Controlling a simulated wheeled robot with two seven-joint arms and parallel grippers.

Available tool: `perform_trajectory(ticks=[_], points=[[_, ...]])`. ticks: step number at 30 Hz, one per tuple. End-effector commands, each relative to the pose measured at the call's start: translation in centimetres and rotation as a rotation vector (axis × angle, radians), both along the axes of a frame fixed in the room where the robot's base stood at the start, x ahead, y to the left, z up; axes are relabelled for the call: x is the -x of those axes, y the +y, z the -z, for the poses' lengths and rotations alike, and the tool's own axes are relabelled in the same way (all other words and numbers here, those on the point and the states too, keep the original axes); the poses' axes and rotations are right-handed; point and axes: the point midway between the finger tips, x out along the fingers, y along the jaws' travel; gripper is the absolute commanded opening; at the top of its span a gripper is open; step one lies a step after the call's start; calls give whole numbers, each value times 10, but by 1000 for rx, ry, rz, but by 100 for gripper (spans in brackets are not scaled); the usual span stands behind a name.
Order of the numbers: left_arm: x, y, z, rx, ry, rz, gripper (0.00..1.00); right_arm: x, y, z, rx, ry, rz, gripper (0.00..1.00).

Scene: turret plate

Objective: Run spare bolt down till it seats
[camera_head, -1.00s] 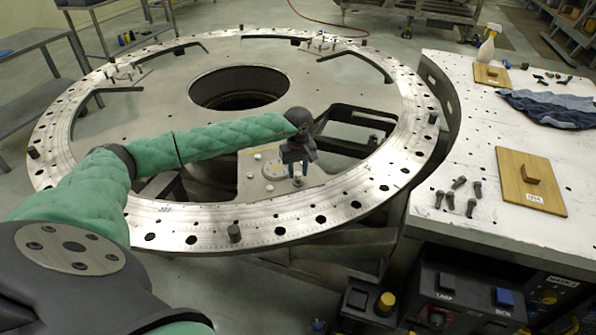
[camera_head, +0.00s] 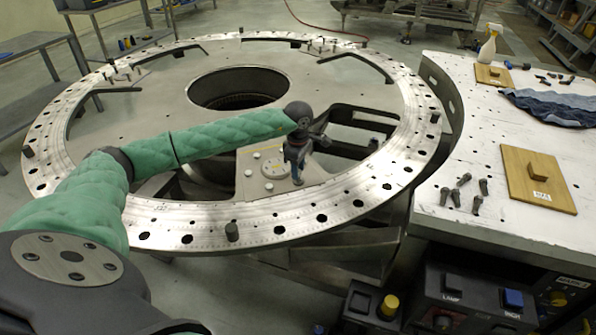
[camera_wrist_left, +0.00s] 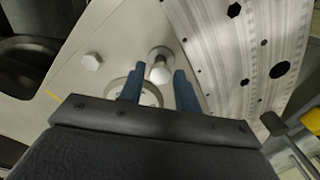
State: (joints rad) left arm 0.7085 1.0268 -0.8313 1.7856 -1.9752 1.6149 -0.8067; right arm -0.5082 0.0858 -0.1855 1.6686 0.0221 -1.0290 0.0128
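My left gripper (camera_head: 297,179) points down over the inner plate (camera_head: 228,187), just inside the near right part of the drilled ring (camera_head: 345,195). In the left wrist view its two blue fingers (camera_wrist_left: 159,88) stand apart, one on each side of a pale bolt (camera_wrist_left: 160,72). The bolt has a rounded head and a round base at the plate; gaps seem to show beside it. How far it is run down is unclear. In the head view the gripper hides this bolt. Another bolt head (camera_wrist_left: 92,61) sits to its left. My right gripper is not in view.
Several loose dark bolts (camera_head: 465,180) and a wooden block with a handle (camera_head: 540,180) lie on the white table (camera_head: 440,218) at right. A large round opening (camera_head: 238,88) is in the plate.

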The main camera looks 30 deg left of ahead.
Motion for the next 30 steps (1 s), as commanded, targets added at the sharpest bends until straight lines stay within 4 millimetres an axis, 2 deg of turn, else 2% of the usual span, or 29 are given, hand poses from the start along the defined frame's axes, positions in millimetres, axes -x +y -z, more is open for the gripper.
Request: perform_trajectory(ticks=[18,24,30], points=[[0,0,1,1,0,-624,33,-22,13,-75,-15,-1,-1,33],[0,0,1,1,-1,-812,33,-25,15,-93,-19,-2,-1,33],[0,0,0,0,-1,-933,33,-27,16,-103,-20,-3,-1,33]])
